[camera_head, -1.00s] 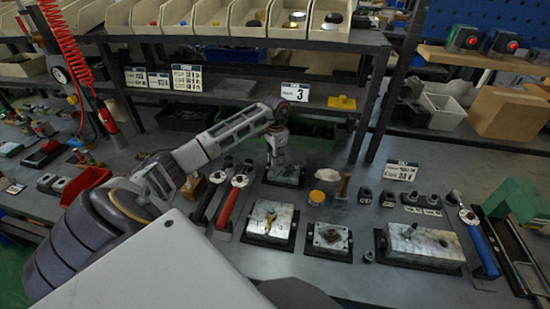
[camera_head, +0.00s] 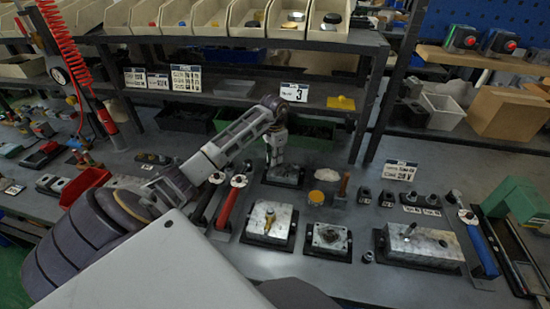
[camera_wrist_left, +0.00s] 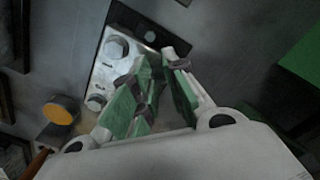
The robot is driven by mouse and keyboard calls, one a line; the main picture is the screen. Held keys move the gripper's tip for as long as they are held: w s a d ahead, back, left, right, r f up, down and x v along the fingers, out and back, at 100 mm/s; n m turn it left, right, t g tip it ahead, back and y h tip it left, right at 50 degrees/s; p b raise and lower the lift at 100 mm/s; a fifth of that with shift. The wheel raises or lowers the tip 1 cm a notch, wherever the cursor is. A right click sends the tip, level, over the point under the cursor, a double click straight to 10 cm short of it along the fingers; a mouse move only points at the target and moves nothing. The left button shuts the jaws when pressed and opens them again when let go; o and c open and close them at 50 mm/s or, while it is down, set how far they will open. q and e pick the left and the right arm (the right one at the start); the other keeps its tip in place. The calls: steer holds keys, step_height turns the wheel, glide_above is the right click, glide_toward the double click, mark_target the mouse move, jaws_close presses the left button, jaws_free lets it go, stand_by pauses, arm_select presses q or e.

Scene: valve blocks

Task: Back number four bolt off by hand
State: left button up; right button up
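A dark-based metal valve block (camera_head: 284,175) lies on the bench below my left gripper (camera_head: 274,163) in the head view. In the left wrist view the block's pale metal top (camera_wrist_left: 103,72) carries round bolt heads, one large (camera_wrist_left: 117,47) and one smaller (camera_wrist_left: 95,102). My left gripper (camera_wrist_left: 158,72) has green-padded fingers pointing down at the block's right part. The fingertips are close together with a narrow gap. They hide what lies between them, so I cannot tell whether they touch a bolt. No bolt number is readable. My right gripper is not in view.
More valve blocks stand in front: one at left (camera_head: 270,222), one in the middle (camera_head: 328,238) and a long one at right (camera_head: 420,243). A red-handled tool (camera_head: 231,205) lies left of them. A shelf rises behind.

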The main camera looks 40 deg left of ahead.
arm_select(q)
steer(key=o, duration=0.5)
steer(key=shift+w+a+r, duration=0.15)
steer(key=shift+w, duration=0.05)
steer(key=shift+c, duration=0.2)
steer(key=shift+o, duration=0.4)
steer(key=shift+s, duration=0.1)
steer(key=shift+r, duration=3.6)
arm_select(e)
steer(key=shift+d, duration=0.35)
